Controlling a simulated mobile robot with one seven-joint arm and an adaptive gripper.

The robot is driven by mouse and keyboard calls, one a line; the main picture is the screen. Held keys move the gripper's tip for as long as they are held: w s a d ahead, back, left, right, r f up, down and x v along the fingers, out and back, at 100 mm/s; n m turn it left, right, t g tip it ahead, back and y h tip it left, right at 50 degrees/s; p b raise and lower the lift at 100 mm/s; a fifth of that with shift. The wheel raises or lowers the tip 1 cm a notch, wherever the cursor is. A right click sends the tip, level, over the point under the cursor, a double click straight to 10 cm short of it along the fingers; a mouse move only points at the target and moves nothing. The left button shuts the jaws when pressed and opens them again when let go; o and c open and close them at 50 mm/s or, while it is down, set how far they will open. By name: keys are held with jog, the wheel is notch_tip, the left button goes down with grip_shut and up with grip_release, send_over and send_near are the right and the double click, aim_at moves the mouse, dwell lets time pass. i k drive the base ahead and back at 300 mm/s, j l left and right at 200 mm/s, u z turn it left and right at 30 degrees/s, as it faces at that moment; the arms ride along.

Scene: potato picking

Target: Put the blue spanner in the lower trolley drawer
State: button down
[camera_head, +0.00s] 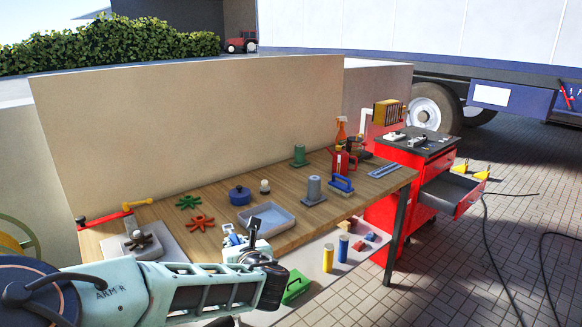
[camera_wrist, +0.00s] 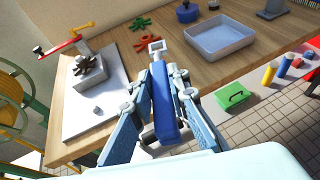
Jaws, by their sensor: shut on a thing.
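My gripper (camera_wrist: 158,92) is shut on the blue spanner (camera_wrist: 162,112), whose pale squarish end points away from me in the wrist view. In the head view, my gripper (camera_head: 240,246) is above the front edge of the workbench, left of the grey tray, and the spanner (camera_head: 230,236) shows only in small part. The red trolley (camera_head: 380,212) stands beyond the right end of the bench. A trolley drawer (camera_head: 453,192) is pulled out to the right below another red drawer front; its grey inside looks empty. My gripper is far left of it.
The workbench (camera_head: 340,206) holds a grey tray (camera_head: 245,221), a blue pot (camera_head: 240,195), green and red star knobs, cylinders and bottles. A lower shelf (camera_head: 318,274) carries coloured cylinders and a green box (camera_head: 296,290). A bench leg (camera_head: 397,236) stands before the trolley. Cables cross the paving.

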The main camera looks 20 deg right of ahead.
aim_at(450, 194)
jog(key=i+l+z, duration=0.1)
jog(key=l, duration=0.15)
jog(key=i+l+z, duration=0.1)
jog(key=l, duration=0.15)
jog(key=i+l+z, duration=0.25)
jog(key=l+z, duration=0.15)
jog(key=i+l+z, duration=0.25)
jog(key=z, duration=0.15)
jog(key=i+l+z, duration=0.65)
jog(key=i+z, duration=0.35)
jog(key=i, duration=2.15)
jog(key=i+l+u, duration=0.15)
jog(key=i+u, duration=0.2)
jog(key=i+l+u, duration=0.35)
jog(key=i, duration=0.2)
jog(key=i+l+u, duration=0.3)
jog(key=i, duration=0.1)
